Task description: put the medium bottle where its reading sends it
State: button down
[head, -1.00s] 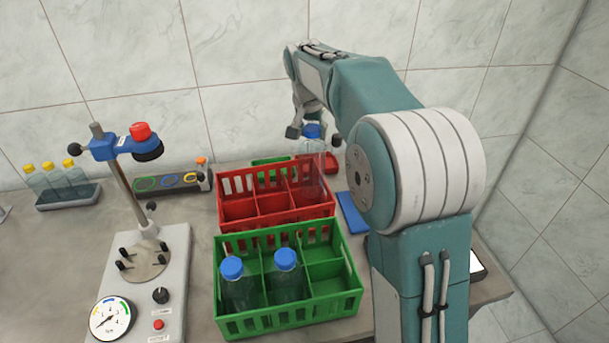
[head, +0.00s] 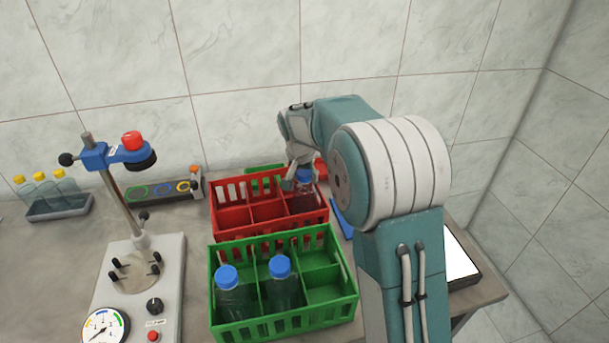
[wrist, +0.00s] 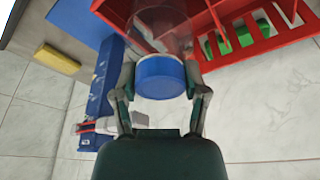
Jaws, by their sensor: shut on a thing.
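My gripper (head: 297,180) is shut on a blue-capped clear bottle (head: 304,189) at the right end of the red crate (head: 231,217). In the wrist view the fingers (wrist: 160,78) clasp the blue cap (wrist: 160,77) from both sides. The bottle stands roughly upright, its lower part inside or behind the crate's right-hand compartments; which one is hard to tell. The green crate (head: 338,318) in front holds two blue-capped bottles (head: 228,296) (head: 283,288). The tester's dial (head: 101,326) has its needle pointing low left; its exact value is too small to read.
The tester's post and clamp head (head: 120,156) rise at left. A tray of yellow-capped bottles (head: 60,207) stands far left. A panel with coloured rings (head: 160,191) is by the wall. The green crate's right compartments look empty. A blue object (head: 341,218) lies right of the red crate.

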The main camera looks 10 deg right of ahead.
jog(key=shift+c, duration=0.6)
grip_release()
jog(key=v, duration=1.2)
jog(key=s+r+n, duration=0.2)
jog(key=s+r, duration=0.2)
jog(key=s, duration=0.4)
jog(key=s+f+n+t, duration=0.1)
jog(key=s+f+n, duration=0.1)
jog(key=s, duration=1)
jog(key=s+d+f+n+t+y, duration=0.1)
jog(key=s+f+n, duration=0.1)
jog(key=s, duration=1)
jog(key=shift+s+d+f+t+y, duration=0.15)
jog(key=shift+d+f+t+y, duration=0.15)
jog(key=shift+d+t, duration=0.1)
jog(key=shift+r, duration=0.1)
